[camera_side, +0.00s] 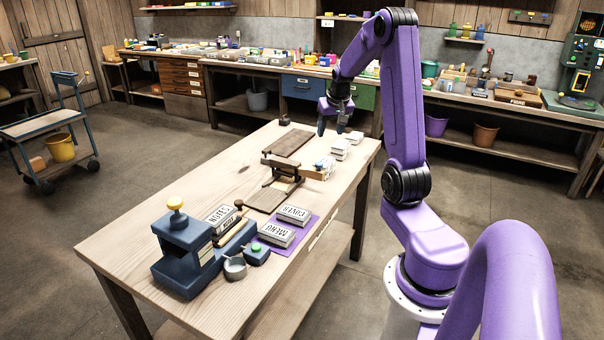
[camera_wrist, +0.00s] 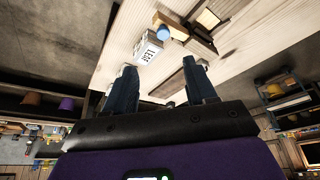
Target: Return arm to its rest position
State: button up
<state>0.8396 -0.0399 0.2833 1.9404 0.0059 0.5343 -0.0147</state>
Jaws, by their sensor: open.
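My gripper (camera_side: 333,122) hangs above the far end of the wooden table (camera_side: 150,240) in the side view, with my purple arm bent over from the right. Its two dark fingers are apart with nothing between them, as the wrist view also shows (camera_wrist: 162,80). White lettered blocks (camera_side: 340,149) stand on the table near and below the gripper. In the wrist view a white lettered block (camera_wrist: 148,48) lies beyond the fingertips, beside a rounded blue knob (camera_wrist: 163,33). The gripper appears clear of all of them.
A dark wooden stand (camera_side: 282,168) is mid-table. Nearer are a blue press (camera_side: 185,262) with a yellow knob, a small grey pot (camera_side: 235,268), and MENU (camera_side: 277,235) and COATS (camera_side: 293,214) blocks on a purple mat (camera_side: 283,249). The table's left part is clear.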

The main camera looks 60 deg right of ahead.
jog(key=w+a+r+n+y, duration=0.2)
jog(key=a+n, duration=0.7)
jog(key=a, duration=2)
jog(key=s+a+n+g+y, duration=0.2)
jog(key=s+a+n, duration=0.4)
jog(key=s+a, duration=0.55)
jog(key=s+a+f+n+g, duration=0.1)
jog(key=s+a+n, duration=0.3)
jog(key=s, duration=0.7)
jog(key=n, duration=0.2)
jog(key=shift+s+f+n, duration=0.2)
jog(key=shift+s+n, duration=0.1)
jog(key=shift+s, duration=0.1)
